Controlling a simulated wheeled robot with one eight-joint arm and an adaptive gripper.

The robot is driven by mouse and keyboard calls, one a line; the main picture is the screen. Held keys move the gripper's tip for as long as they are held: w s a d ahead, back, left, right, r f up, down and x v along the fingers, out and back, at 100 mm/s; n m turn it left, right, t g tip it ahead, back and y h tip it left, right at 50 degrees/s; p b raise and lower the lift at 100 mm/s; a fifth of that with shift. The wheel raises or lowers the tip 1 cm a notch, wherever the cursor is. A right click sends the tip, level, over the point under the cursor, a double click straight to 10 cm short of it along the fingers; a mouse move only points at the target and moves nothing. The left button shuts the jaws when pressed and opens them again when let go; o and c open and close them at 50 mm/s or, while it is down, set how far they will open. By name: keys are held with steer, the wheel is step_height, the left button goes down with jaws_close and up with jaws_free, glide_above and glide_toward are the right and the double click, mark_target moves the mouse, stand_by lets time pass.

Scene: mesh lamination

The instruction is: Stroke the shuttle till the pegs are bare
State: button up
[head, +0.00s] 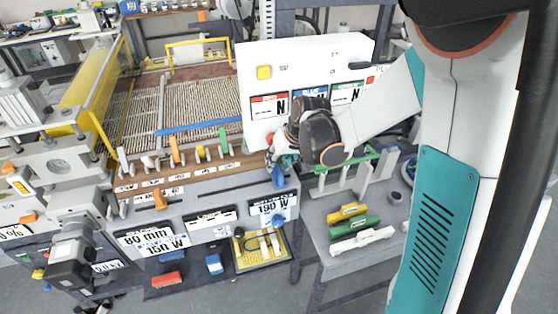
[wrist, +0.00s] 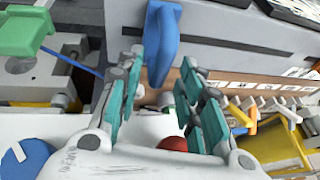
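My gripper (wrist: 163,62) is open in the wrist view, its teal-padded fingers apart. A red knob-like thing (wrist: 173,143) shows between the finger bases; I cannot tell if it touches them. A blue handle (wrist: 163,40) stands just beyond the fingertips, apart from the fingers. In the head view the blue handle (head: 278,176) is on the bench front, below my gripper (head: 280,160). A row of pegs or levers (head: 175,150) in white, orange, yellow and green stands along the labelled brown rail. Yellow (head: 347,212), green (head: 354,226) and white (head: 361,241) long pieces, possibly shuttles, lie on the right-hand table.
A white panel (head: 305,50) with labels and a yellow button stands behind my gripper. A ribbed mesh bed (head: 200,105) with a blue bar (head: 200,128) lies behind the rail. A yellow tray (head: 262,262) sits below the bench. The right-hand table (head: 325,265) has clear room near its front.

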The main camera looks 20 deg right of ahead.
jaws_close()
steer(key=shift+a, duration=0.1)
steer(key=a+b, duration=0.2)
steer(key=a, duration=2.1)
steer(key=shift+b, duration=0.4)
jaws_free()
steer(key=shift+a, duration=0.1)
steer(key=shift+o, duration=0.8)
steer(key=shift+a, duration=0.15)
steer(key=shift+d, duration=0.25)
